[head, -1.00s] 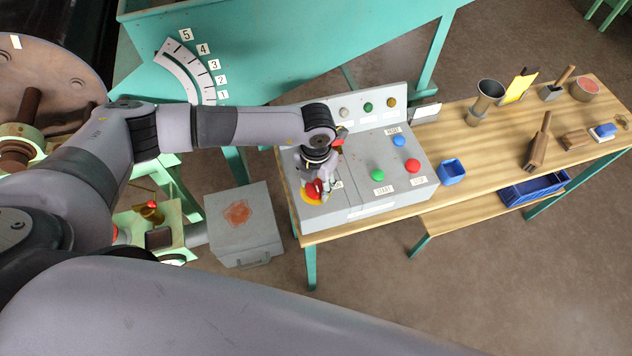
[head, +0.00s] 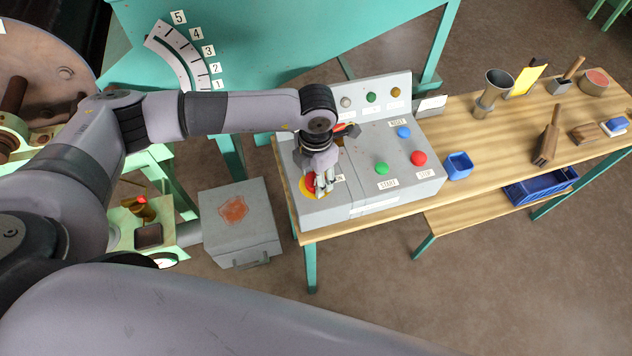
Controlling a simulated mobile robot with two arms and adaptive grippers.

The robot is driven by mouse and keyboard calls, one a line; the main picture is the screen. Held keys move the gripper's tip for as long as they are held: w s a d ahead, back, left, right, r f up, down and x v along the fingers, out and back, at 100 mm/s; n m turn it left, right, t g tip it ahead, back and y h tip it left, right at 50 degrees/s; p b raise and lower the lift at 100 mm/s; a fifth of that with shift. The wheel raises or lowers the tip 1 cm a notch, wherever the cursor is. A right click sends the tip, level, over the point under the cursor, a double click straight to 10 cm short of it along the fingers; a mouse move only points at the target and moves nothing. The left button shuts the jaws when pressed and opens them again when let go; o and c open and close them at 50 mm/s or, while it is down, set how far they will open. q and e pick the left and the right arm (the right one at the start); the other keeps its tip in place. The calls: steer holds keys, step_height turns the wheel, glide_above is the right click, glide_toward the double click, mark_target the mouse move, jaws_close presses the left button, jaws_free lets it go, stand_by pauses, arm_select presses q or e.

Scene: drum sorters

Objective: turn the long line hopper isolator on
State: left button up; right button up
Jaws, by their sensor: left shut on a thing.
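A grey control panel box (head: 350,205) stands on the near left end of the wooden bench. Near its left edge is a rotary switch with a red handle (head: 309,184) on a yellow plate (head: 317,196); a label that seems to read ON is beside it. My left gripper (head: 322,185) points down over this switch and is shut on its red handle, hiding much of it. A second red-orange part (head: 346,130) shows behind my left wrist, mostly hidden. I cannot read a name for either switch. My right gripper is out of view.
The panel also has a green START button (head: 382,168), a red STOP button (head: 418,158) and a blue RESET button (head: 403,132). A blue cup (head: 458,166) stands right of it. A grey box (head: 240,225) is on the floor, left of the bench.

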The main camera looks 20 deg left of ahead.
arm_select(q)
steer(key=m+b, duration=1)
steer(key=b, duration=0.4)
steer(key=shift+f, duration=0.2)
steer(key=shift+r+m+b, duration=0.2)
steer(key=shift+m+b, duration=0.7)
steer(key=shift+b, duration=0.15)
steer(key=o, duration=1.1)
steer(key=shift+o, duration=0.2)
steer(key=shift+r, duration=0.1)
step_height(320, 180, up, 12)
